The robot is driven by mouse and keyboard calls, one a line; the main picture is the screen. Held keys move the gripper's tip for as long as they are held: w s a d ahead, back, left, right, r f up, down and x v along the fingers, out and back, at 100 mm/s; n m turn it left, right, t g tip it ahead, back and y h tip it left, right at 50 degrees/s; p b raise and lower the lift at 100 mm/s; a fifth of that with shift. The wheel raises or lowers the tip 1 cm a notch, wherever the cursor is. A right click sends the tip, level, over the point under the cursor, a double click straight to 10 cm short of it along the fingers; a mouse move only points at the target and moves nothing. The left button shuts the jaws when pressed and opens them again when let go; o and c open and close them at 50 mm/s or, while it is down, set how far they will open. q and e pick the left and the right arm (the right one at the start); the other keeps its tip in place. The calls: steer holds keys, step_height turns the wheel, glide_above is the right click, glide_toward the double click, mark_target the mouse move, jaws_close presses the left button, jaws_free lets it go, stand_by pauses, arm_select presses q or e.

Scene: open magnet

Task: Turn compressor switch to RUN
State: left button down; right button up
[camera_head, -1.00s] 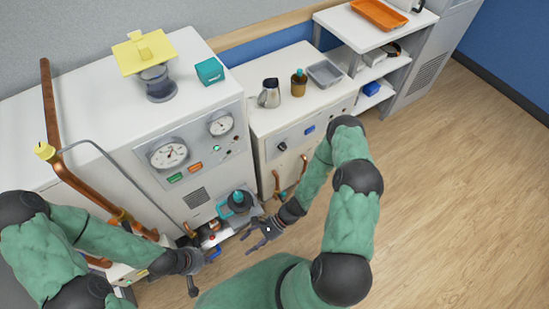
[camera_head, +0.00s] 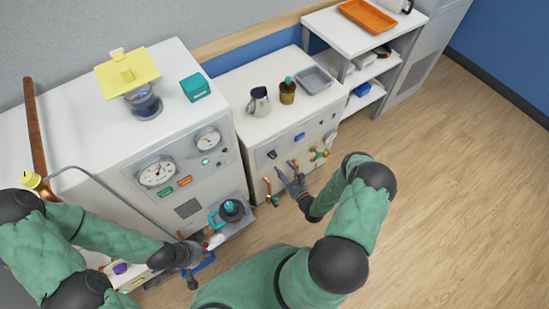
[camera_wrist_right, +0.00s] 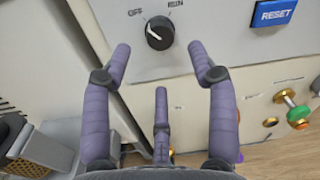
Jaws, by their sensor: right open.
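The compressor switch is a black round knob (camera_wrist_right: 160,33) on a pale panel, between a printed OFF at its upper left and RUN at its upper right. Its white mark appears to point toward OFF. The knob also shows on the lower cabinet's front in the head view (camera_head: 272,154). My right gripper (camera_wrist_right: 160,58) is open and empty, its purple fingers spread below and either side of the knob, apparently not touching it. It is in front of that cabinet in the head view (camera_head: 291,176). My left gripper (camera_head: 189,258) is low by the tall cabinet; its fingers are unclear.
A blue RESET button (camera_wrist_right: 274,13) sits right of the knob. Brass valves with green and red parts (camera_head: 319,153) stick out farther right. A teal-handled dark vessel (camera_head: 231,210) stands on a low shelf at left. The floor (camera_head: 440,200) at right is clear.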

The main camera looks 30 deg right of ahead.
mark_target(274, 157)
steer(key=w+b, duration=0.1)
steer(key=w, duration=0.6)
steer(key=shift+w+a, duration=0.1)
steer(key=shift+w, duration=0.15)
steer(key=c, duration=1.1)
